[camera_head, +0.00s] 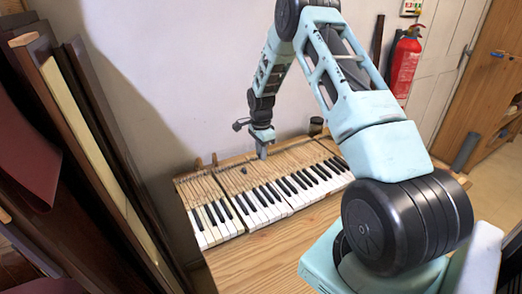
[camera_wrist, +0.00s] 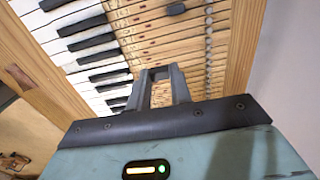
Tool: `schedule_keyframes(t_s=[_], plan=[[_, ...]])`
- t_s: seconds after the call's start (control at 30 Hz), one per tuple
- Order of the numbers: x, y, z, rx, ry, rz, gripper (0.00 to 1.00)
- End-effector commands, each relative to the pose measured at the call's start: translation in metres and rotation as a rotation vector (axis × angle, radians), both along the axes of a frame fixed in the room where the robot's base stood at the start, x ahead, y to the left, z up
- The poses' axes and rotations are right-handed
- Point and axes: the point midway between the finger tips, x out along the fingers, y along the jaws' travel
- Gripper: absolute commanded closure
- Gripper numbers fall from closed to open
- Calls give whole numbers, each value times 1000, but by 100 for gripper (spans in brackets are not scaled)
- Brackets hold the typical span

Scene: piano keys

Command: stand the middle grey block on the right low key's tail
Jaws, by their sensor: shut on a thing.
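My gripper (camera_head: 262,148) points down over the wooden key tails near the back of the keyboard, right of its middle. In the wrist view my gripper (camera_wrist: 161,76) is shut on a small grey block (camera_wrist: 158,71), which shows only in part between the fingertips. I cannot tell whether the held block touches the tails. Another dark grey block (camera_head: 244,170) stands on the tails to the left; it also shows in the wrist view (camera_wrist: 176,9) at the top edge. Which key is the right low key cannot be told; the key tails (camera_wrist: 150,30) look alike.
The white and black keys (camera_head: 265,205) lie in front of the tails on a wooden bench (camera_head: 270,248). Two brown pegs (camera_head: 213,159) rise at the back left. A dark round jar (camera_head: 316,126) stands behind the right end. A wall is close behind.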

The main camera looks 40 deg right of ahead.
Motion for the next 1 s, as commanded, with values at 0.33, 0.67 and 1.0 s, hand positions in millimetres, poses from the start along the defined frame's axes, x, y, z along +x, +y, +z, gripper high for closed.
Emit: schedule_keyframes(t_s=[0.33,0.67,1.0], plan=[[0,1,-30,1,0,1,100],[0,1,-54,1,0,1,100],[0,0,-64,0,-1,1,100]])
